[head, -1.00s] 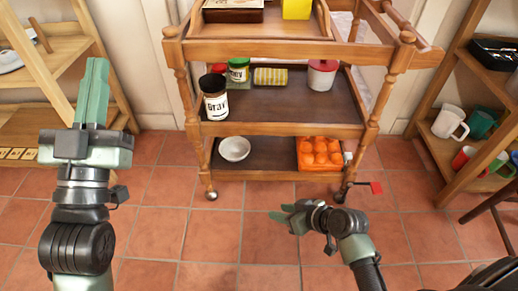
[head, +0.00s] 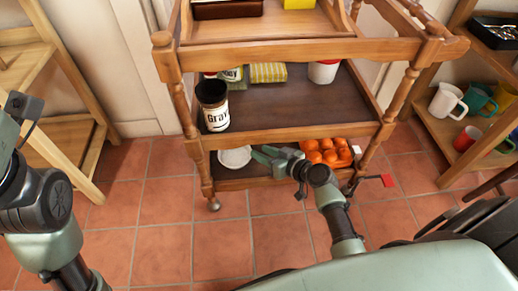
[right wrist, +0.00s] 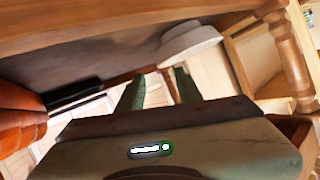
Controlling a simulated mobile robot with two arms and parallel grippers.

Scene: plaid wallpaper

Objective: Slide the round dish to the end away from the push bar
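The round dish (head: 235,157) is a white, shallow bowl on the bottom shelf (head: 232,184) of a wooden trolley, towards its left end. It also shows in the right wrist view (right wrist: 190,42), just beyond the fingers. The push bar (head: 445,44) juts out at the trolley's upper right end. My right gripper (head: 262,155) reaches in over the bottom shelf, immediately right of the dish. In the right wrist view its two green fingers (right wrist: 158,88) are apart with nothing between them. Whether a finger touches the dish is unclear. My left gripper is out of view; only its arm shows.
The middle shelf (head: 290,104) above holds a Gravy jar (head: 213,106) and other containers. A red-tipped lever (head: 387,180) sticks out low at right. Wooden shelves stand on both sides.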

